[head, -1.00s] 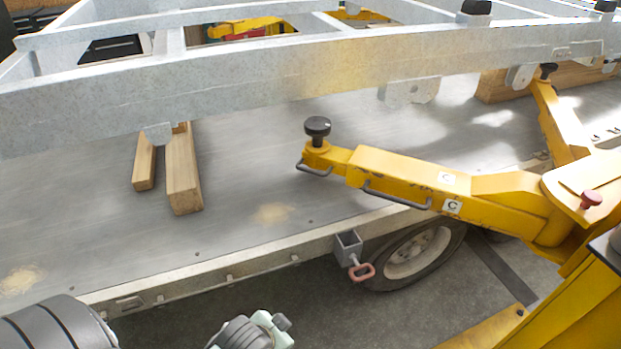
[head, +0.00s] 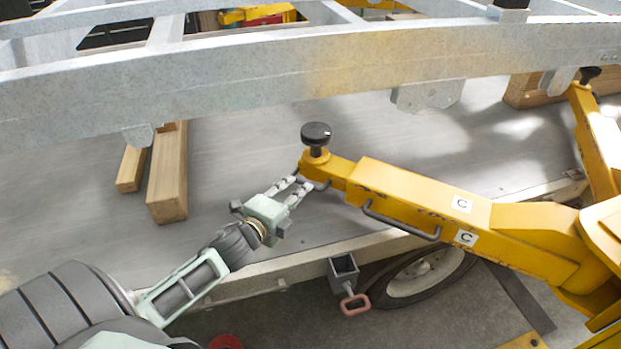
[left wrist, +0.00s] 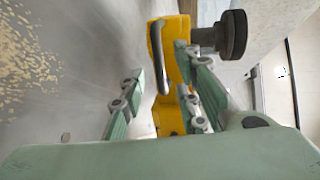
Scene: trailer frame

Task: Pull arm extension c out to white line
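The yellow lift arm marked C (head: 425,205) reaches in from the right, with a black round pad (head: 316,134) on its tip. A grey handle (head: 318,185) sits at the tip, and a longer grey handle (head: 400,222) runs along its side. My left gripper (head: 298,187) is open at the tip handle. In the left wrist view the handle (left wrist: 158,55) lies ahead, between the lines of the spread fingers (left wrist: 155,95); contact cannot be told. The pad (left wrist: 233,35) shows there too. No white line can be made out. My right gripper is out of view.
A galvanised frame beam (head: 250,85) spans above the arm. Wooden blocks (head: 168,175) stand on the grey platform (head: 240,150) to the left. A square socket with a red-handled pin (head: 354,303) and a wheel (head: 425,275) lie below the platform edge.

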